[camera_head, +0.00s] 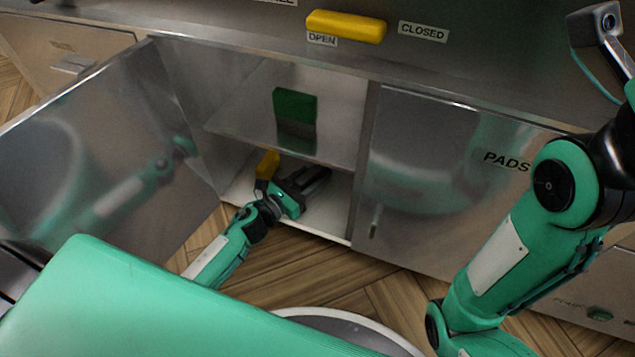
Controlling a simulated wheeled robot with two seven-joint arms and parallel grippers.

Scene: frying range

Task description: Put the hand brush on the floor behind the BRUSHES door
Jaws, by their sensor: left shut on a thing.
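My left gripper (318,180) is inside the open cabinet's lower compartment, under the shelf and close above its floor (335,218). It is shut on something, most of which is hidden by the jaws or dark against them. A small yellow piece with a dark part below it (267,163) stands up beside the gripper; I cannot tell whether it is part of the hand brush. The left door (100,150) stands wide open, and no BRUSHES label shows on its visible face.
A shelf (240,115) above my left gripper holds a green block (295,106). The closed PADS door (430,170) is to the right. Wooden floor (300,268) lies in front.

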